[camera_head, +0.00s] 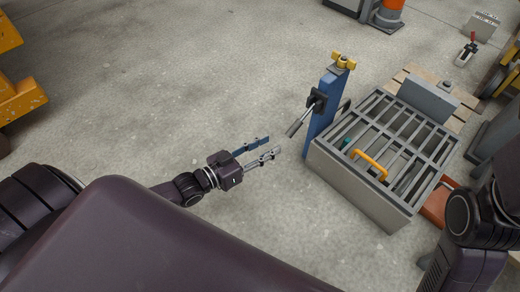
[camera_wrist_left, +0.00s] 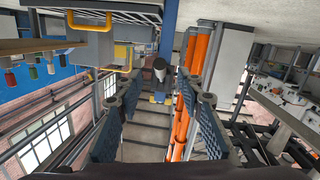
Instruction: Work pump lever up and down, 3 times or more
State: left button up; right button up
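The pump lever (camera_head: 297,123) is a short grey handle on a dark pivot, on the side of a blue post (camera_head: 324,108). It slants down and to the left. My left gripper (camera_head: 272,146) is open and empty, left of the lever and a little below it in the picture, apart from it. In the left wrist view my two fingers (camera_wrist_left: 158,98) stand wide apart. A dark rounded end, apparently the lever (camera_wrist_left: 160,68), shows beyond the fingertips between them. My right arm is at the right edge of the head view, its gripper out of sight.
A grey box with a barred top (camera_head: 350,186) and a yellow handle (camera_head: 370,164) stands right of the post, by a wooden pallet (camera_head: 463,113). A yellow fitting (camera_head: 343,62) tops the post. The floor left of the post is clear.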

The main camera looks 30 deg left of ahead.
pick_arm(q)
jog(key=shift+v, duration=1.35)
